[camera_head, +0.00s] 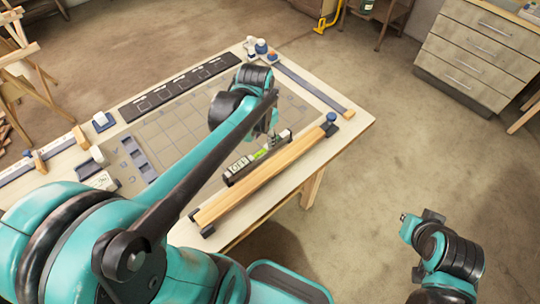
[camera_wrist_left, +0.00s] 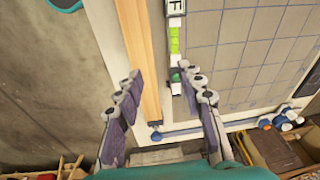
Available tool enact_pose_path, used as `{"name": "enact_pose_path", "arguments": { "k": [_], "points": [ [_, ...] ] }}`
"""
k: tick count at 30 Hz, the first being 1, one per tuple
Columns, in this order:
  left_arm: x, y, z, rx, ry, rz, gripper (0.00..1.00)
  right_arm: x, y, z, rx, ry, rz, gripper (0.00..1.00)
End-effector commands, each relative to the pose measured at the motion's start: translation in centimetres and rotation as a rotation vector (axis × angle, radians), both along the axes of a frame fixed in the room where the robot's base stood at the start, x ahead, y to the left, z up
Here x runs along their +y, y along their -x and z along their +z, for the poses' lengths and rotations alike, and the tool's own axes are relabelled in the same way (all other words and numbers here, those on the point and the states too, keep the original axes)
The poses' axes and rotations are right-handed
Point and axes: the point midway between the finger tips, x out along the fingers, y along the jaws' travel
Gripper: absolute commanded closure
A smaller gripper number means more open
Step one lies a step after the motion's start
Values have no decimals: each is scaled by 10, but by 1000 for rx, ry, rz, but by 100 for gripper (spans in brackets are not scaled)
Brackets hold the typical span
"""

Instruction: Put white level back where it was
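The level (camera_head: 246,164), white and green with dark ends, lies on the worktable beside a long wooden lath (camera_head: 255,182). In the left wrist view the level (camera_wrist_left: 175,40) shows its green part and runs parallel to the lath (camera_wrist_left: 138,55). My left gripper (camera_head: 272,138) is over the level's far end in the head view. In the left wrist view its fingers (camera_wrist_left: 160,72) are spread apart with nothing held between them. My right arm (camera_head: 440,250) is at the lower right, away from the table; its fingers cannot be made out clearly.
The table carries a gridded board (camera_head: 170,130), a dark slotted strip (camera_head: 180,87) along the back and a blue-grey tray (camera_head: 138,158) at left. Dark clamps with blue knobs (camera_head: 331,117) sit at the lath's ends. A drawer cabinet (camera_head: 480,50) stands at the back right.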

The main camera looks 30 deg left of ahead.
Motion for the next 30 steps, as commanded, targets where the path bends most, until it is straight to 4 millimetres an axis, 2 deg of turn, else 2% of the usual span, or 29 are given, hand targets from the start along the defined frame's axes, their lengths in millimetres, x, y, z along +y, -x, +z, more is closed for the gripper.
{"name": "enact_pose_path", "arguments": {
  "k": [1, 6, 12, 17, 30],
  "points": [
    [-12, 14, 7, -51, 2, 23, 62, 0, 0, 0, 0, 0, 0, 100],
    [-42, 48, 19, -237, 41, 131, 62, 0, 0, 0, 0, 0, 0, 100],
    [-63, 73, 19, -389, 107, 216, 62, 0, 0, 0, 0, 0, 0, 100],
    [-68, 80, 17, -436, 136, 244, 62, 0, 0, 0, 0, 0, 0, 100],
    [-69, 80, 11, -441, 139, 248, 62, 0, 0, -6, 0, 0, 0, 100]
  ]
}}
